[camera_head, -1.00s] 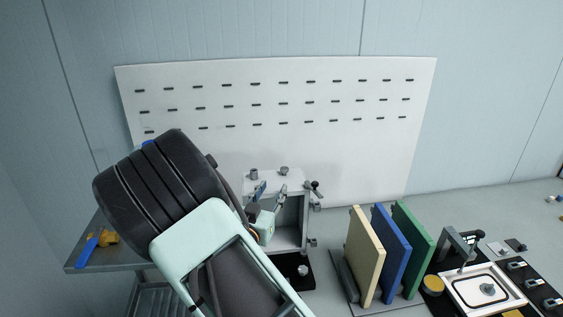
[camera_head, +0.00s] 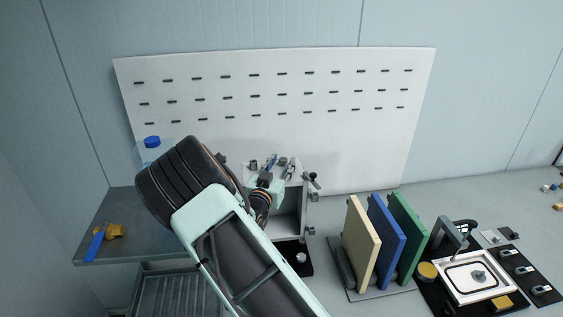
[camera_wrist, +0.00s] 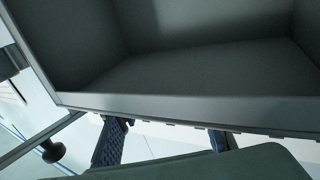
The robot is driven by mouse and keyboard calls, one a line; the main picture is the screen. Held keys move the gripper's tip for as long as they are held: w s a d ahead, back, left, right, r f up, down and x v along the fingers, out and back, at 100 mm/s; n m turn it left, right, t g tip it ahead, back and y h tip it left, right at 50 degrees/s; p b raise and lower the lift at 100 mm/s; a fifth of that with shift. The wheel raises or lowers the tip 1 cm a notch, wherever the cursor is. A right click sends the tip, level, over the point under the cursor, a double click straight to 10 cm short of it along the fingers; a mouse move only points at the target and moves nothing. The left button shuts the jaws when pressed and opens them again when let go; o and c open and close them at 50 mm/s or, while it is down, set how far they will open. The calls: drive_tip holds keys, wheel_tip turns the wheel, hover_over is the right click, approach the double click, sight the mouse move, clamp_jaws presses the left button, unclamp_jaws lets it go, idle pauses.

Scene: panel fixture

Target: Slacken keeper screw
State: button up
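A grey box fixture (camera_head: 287,221) with an open front stands against the white slotted board. Two small round knobs sit on its top, a left knob (camera_head: 253,164) and a right knob (camera_head: 283,160). A dark-tipped handle (camera_head: 313,178) sticks out at its upper right edge. I cannot tell which of these is the keeper screw. My gripper (camera_head: 279,170) is at the box's top, its blue-padded fingers apart near the right knob. In the wrist view, my gripper (camera_wrist: 166,143) is open beside the box's rim (camera_wrist: 190,108), with nothing visible between the fingers. A dark knob (camera_wrist: 52,151) shows at lower left.
Cream, blue and green panels (camera_head: 389,243) stand in a rack to the right. A white tray (camera_head: 449,290) with small parts lies further right. A steel bench (camera_head: 130,232) at left holds a blue-handled yellow tool (camera_head: 97,243) and a blue-capped bottle (camera_head: 152,143).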

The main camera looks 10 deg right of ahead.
drive_tip(key=shift+c, duration=0.3)
clamp_jaws()
drive_tip(key=shift+f, duration=0.1)
drive_tip(key=shift+d+y+b, duration=0.1)
drive_tip(key=shift+y+b, duration=0.2)
drive_tip(key=shift+b, duration=0.35)
drive_tip(key=shift+f+n+b, duration=0.15)
drive_tip(key=shift+n+b, duration=0.15)
drive_tip(key=shift+b, duration=0.25)
drive_tip(key=shift+n+t+y+b, duration=0.5)
drive_tip(key=shift+y+b, duration=0.4)
drive_tip(key=shift+b, duration=0.15)
drive_tip(key=shift+r, duration=0.2)
drive_tip(key=shift+o, duration=0.3)
unclamp_jaws()
